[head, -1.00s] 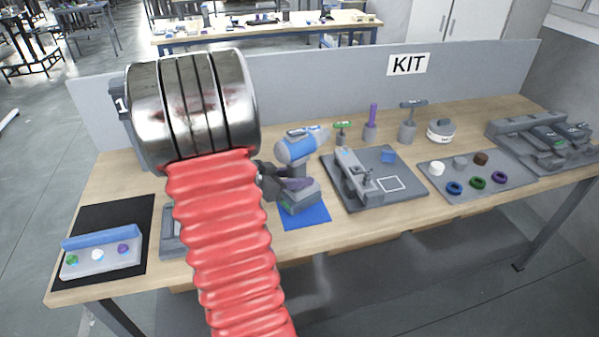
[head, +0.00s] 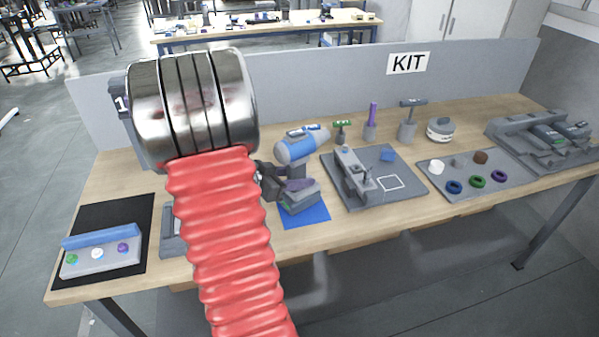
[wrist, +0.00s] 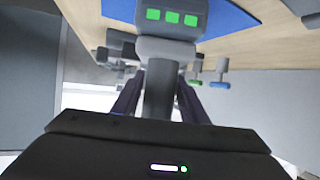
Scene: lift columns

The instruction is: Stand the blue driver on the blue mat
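The blue driver (head: 302,147) is upright, its blue and grey body on top and its grey base (head: 301,198) over the blue mat (head: 312,219). I cannot tell whether the base touches the mat. In the wrist view, upside down, the driver's base with green lights (wrist: 166,24) shows against the blue mat (wrist: 226,10). My gripper (head: 290,184) comes from the left at the grey handle; its dark purple fingers (wrist: 160,84) lie close on both sides of the handle and look shut on it. My red arm hides part of the bench.
A grey fixture plate (head: 400,190) stands just right of the mat. Behind are a green-handled tool (head: 342,126) and a purple tool (head: 371,115). A tray of rings (head: 505,190) lies further right. A black mat (head: 120,214) with a button box (head: 98,258) is at left.

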